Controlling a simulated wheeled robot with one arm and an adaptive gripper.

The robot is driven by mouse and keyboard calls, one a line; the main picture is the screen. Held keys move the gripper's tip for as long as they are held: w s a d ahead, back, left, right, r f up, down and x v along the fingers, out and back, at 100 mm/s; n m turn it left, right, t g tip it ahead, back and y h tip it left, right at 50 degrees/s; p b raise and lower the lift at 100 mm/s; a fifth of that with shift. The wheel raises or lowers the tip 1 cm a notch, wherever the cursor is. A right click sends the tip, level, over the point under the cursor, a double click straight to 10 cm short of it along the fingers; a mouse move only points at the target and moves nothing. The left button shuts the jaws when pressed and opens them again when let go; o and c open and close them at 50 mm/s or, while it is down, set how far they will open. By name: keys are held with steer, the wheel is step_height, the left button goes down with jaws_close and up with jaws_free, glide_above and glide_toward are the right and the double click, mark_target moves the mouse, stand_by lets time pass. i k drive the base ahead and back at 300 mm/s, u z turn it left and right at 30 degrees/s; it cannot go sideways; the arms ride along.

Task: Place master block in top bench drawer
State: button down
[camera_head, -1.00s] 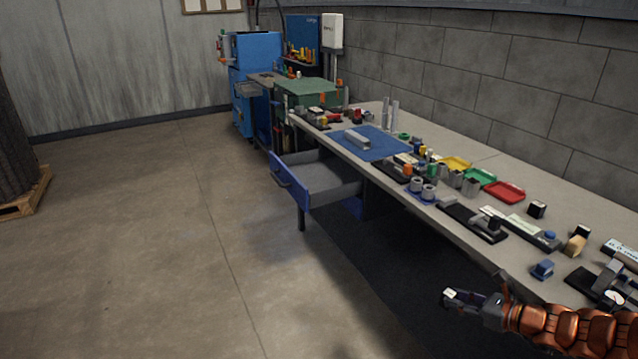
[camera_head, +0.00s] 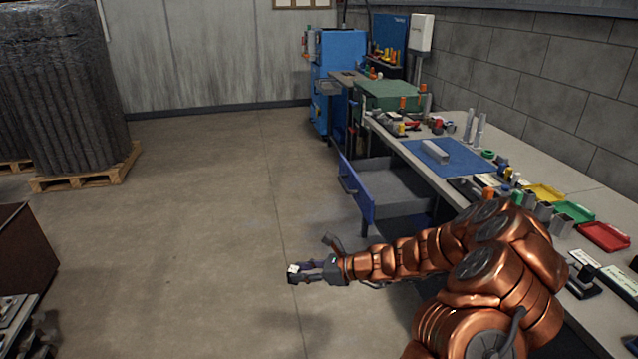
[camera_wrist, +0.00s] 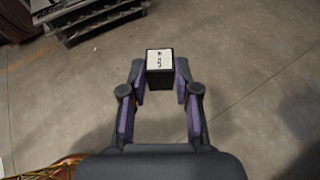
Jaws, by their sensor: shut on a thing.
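The master block (camera_wrist: 160,62) is a small dark block with a white marked top face. It sits between the fingertips of my gripper (camera_wrist: 160,82) in the wrist view, and my gripper is shut on it. In the head view my gripper (camera_head: 300,271) holds the block (camera_head: 293,269) over open floor, left of and nearer than the drawer. The top bench drawer (camera_head: 357,193) has a blue front and a grey inside. It is pulled out from the workbench (camera_head: 527,173) and its visible inside looks empty.
Blocks, gauges and coloured trays, such as the red tray (camera_head: 604,236), crowd the bench top. A blue cabinet (camera_head: 335,70) stands at the back. A wrapped stack on a pallet (camera_head: 90,172) is at the left. The floor between is clear.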

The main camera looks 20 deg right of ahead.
mark_target(392, 189)
steer(key=u, duration=0.5)
steer(key=i, duration=1.55)
steer(key=z, duration=0.25)
steer(key=i, duration=1.25)
steer(key=z, duration=1.55)
steer(key=i, duration=0.55)
steer(key=z, duration=0.55)
